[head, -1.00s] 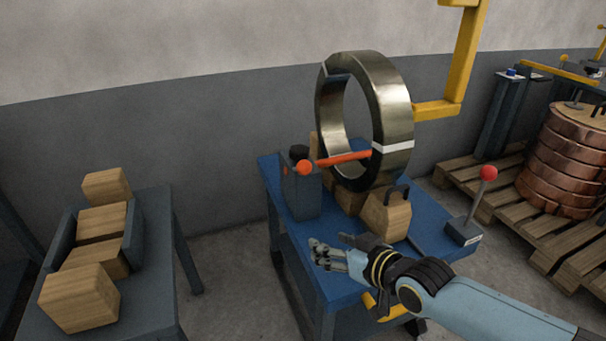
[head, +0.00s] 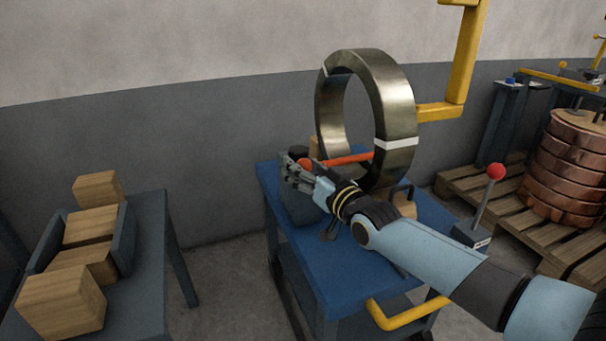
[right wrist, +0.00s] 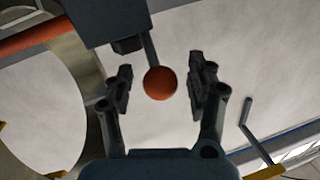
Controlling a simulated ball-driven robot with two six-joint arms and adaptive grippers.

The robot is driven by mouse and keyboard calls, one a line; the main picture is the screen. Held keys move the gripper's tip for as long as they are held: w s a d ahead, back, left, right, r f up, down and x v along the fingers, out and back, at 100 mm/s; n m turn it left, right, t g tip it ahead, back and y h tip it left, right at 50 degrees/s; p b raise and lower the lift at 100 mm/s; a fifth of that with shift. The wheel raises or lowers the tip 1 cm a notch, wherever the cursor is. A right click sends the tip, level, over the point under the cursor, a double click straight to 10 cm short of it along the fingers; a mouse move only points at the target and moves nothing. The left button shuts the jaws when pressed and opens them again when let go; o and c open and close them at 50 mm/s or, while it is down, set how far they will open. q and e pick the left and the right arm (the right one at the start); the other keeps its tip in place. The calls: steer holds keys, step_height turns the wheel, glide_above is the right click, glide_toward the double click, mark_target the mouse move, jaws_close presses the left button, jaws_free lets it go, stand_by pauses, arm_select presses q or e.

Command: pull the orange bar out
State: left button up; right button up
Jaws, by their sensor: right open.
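The orange bar (head: 350,159) runs from the big steel ring (head: 400,100) leftward to the dark block on the blue table; it also shows at upper left in the right wrist view (right wrist: 32,40). A round orange knob (head: 305,164) is at the bar's left end in the head view. In the right wrist view this knob (right wrist: 160,82) sits between the fingers, with a thin grey stem beside it. My right gripper (head: 292,172) is open around the knob, with gaps visible on both sides (right wrist: 161,88). My left gripper is not in view.
The dark block (right wrist: 105,18) is close above the fingers. The blue table (head: 330,268) has clear room at its front. A red-knobbed lever (head: 488,195) stands at its right. Wooden blocks (head: 60,300) lie on a grey bench at left. A yellow arm (head: 460,60) reaches the ring.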

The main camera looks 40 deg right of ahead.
steer(key=shift+w, duration=0.3)
jaws_close()
stand_by(0.4)
